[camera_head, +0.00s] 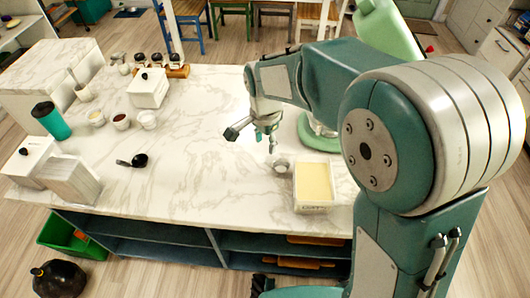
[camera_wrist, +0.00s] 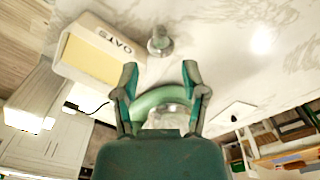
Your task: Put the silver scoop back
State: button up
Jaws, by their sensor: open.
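A small silver round object (camera_head: 281,166), which looks like the silver scoop, sits on the marble counter just left of the oats container. It also shows in the wrist view (camera_wrist: 160,42), beyond my fingertips; its handle is not clear. The white oats container (camera_head: 299,204) holds pale yellow contents and is marked OATS in the wrist view (camera_wrist: 117,45). My gripper (camera_head: 268,143) hangs above the counter, slightly behind and left of the silver object. In the wrist view its two fingers (camera_wrist: 160,74) are apart, with nothing seen between the tips.
A light green appliance (camera_head: 318,136) stands behind the oats container, partly hidden by my arm. A black scoop (camera_head: 136,160), small bowls (camera_head: 121,122), a teal cup (camera_head: 53,121) and white boxes (camera_head: 148,90) are on the left. The counter's middle (camera_head: 205,150) is clear.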

notch_tip(320, 180, up, 6)
jog(key=s+d+r+n+t, duration=0.2)
jog(key=s+d+r+n, duration=0.35)
jog(key=d, duration=0.65)
jog(key=s+d+n+t, duration=0.3)
jog(key=s+d, duration=0.4)
jog(key=s, duration=0.6)
jog(key=shift+d+r, duration=0.3)
jog(key=shift+r, duration=0.05)
